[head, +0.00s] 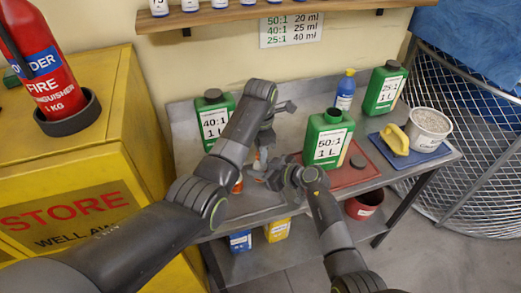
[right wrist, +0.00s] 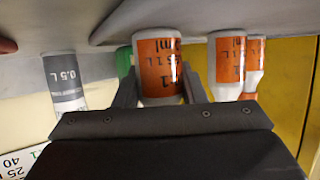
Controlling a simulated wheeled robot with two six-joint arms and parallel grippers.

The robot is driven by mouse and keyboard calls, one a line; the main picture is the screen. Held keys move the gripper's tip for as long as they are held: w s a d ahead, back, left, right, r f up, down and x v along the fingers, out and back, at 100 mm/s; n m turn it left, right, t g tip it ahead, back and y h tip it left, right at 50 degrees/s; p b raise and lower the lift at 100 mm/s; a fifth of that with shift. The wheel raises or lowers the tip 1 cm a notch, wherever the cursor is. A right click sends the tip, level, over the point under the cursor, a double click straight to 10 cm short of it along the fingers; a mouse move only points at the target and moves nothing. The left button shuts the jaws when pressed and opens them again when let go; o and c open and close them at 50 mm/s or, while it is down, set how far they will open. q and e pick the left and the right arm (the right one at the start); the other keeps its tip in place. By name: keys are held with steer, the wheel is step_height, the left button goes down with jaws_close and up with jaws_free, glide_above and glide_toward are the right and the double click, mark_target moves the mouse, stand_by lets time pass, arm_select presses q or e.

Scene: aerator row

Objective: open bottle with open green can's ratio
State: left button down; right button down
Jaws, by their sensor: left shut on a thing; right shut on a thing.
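Three green cans stand on the grey bench: 40:1 (head: 214,120) at left, 50:1 (head: 328,140) in the middle, and 25:1 (head: 385,90) at back right. The 50:1 can is open, on a red mat (head: 340,179), with a dark cap (head: 357,161) beside it. In the right wrist view, my right gripper (head: 272,180) is shut around an orange-labelled bottle (right wrist: 159,68). My left gripper (head: 263,150) is above it, shut, seemingly on the bottle's top; the contact is hidden. Two more orange-labelled bottles (right wrist: 229,68) (right wrist: 254,65) stand beside the held one.
A grey-labelled 0.5 L bottle (right wrist: 65,82) stands nearby in the wrist view. A blue bottle (head: 345,90) stands behind the 50:1 can. A white tub (head: 428,128) and yellow object (head: 396,139) are on a blue mat (head: 435,154). A ratio sign (head: 291,29) hangs on the wall.

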arm_select(q)
steer(key=shift+r, duration=0.2)
steer(key=shift+r, duration=0.9)
steer(key=shift+r, duration=0.1)
steer(key=shift+r, duration=1.95)
arm_select(e)
steer(key=c, duration=0.8)
jaws_free()
steer(key=shift+c, duration=0.2)
steer(key=shift+d, duration=0.1)
